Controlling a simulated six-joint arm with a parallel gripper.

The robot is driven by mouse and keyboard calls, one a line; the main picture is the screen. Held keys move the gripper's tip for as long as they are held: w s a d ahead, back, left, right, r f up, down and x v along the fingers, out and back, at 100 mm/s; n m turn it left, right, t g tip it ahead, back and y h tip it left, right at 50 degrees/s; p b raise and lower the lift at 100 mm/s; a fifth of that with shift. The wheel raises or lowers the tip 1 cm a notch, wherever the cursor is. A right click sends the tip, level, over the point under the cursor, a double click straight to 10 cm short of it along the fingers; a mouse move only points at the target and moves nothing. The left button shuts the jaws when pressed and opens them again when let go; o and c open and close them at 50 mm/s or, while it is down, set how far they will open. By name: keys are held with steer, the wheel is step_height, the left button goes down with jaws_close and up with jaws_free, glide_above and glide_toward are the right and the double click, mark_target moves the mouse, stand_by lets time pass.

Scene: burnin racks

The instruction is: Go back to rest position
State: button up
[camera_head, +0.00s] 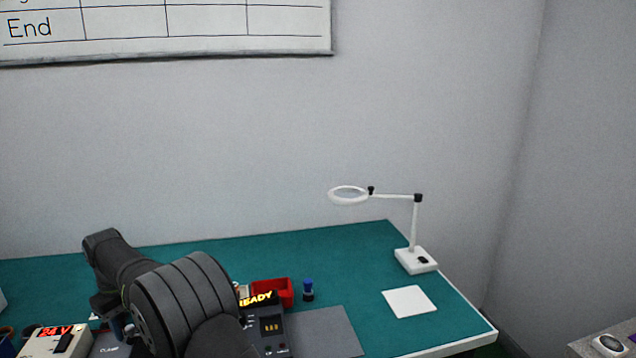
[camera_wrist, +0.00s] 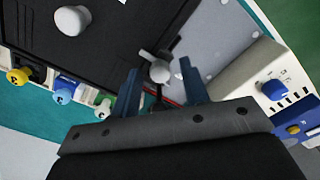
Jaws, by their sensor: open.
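My gripper (camera_wrist: 161,80) shows in the wrist view with its two blue-grey fingers apart. A grey knob or lever (camera_wrist: 159,70) on a black panel (camera_wrist: 110,35) shows between the fingertips. I cannot tell whether the fingers touch it. In the head view my dark arm reaches over the left part of the green bench (camera_head: 350,245). My fingers cannot be made out there, and the arm hides part of the equipment below.
A power unit reading 24 V (camera_head: 55,342) stands at the lower left. A unit reading READY (camera_head: 265,325), a red bin (camera_head: 273,291) and a blue-capped bottle (camera_head: 308,290) stand right of my arm. A magnifier lamp (camera_head: 415,260) and white sheet (camera_head: 409,301) are farther right.

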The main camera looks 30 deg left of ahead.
steer(key=n, duration=0.4)
steer(key=shift+n, duration=2.3)
steer(key=o, duration=1.3)
steer(key=w+d+r+y, duration=0.1)
steer(key=w+d+r, duration=0.35)
steer(key=d, duration=0.25)
steer(key=w+d+r+t+y, duration=0.1)
steer(key=w+d+r+y, duration=0.15)
steer(key=d+r, duration=0.45)
steer(key=w+d+r+y, duration=0.1)
steer(key=w+d+r, duration=0.4)
steer(key=d, duration=0.3)
steer(key=s+x, duration=0.1)
steer(key=x, duration=0.9)
steer(key=shift+w, duration=0.4)
